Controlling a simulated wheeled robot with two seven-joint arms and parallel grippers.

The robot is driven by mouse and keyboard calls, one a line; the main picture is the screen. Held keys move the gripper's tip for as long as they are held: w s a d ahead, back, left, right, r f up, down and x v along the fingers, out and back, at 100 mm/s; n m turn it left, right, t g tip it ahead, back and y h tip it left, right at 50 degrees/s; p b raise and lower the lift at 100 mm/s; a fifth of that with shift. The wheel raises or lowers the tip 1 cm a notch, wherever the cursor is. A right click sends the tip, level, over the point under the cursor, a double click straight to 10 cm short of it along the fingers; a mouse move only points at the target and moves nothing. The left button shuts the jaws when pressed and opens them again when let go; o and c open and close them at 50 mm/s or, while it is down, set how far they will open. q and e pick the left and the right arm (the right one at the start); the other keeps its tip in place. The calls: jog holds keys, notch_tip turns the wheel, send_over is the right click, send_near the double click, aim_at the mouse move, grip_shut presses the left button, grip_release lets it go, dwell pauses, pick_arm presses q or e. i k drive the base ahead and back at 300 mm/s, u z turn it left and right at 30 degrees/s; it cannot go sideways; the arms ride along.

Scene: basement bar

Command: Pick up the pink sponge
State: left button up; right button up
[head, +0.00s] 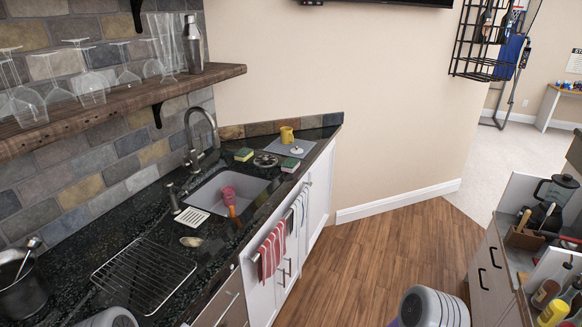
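A pink sponge (229,194) is in the sink (205,197), with an orange handle-like part (232,211) extending below it toward the front rim. It is small in the head view, and I cannot tell exactly how it rests against the basin. Neither of my grippers is in view. Only rounded white parts, which look like my own arm links, show at the bottom edge, well apart from the sponge.
The faucet (199,135) rises behind the sink. Two green-yellow sponges lie on the counter, one near the faucet (244,155) and one near the front edge (290,165). A wire rack (143,275) lies nearer. A shelf with glasses (120,104) overhangs the left side.

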aim_at(290, 165)
jog(key=z, duration=1.45)
jog(key=i, duration=2.45)
jog(key=u, duration=2.05)
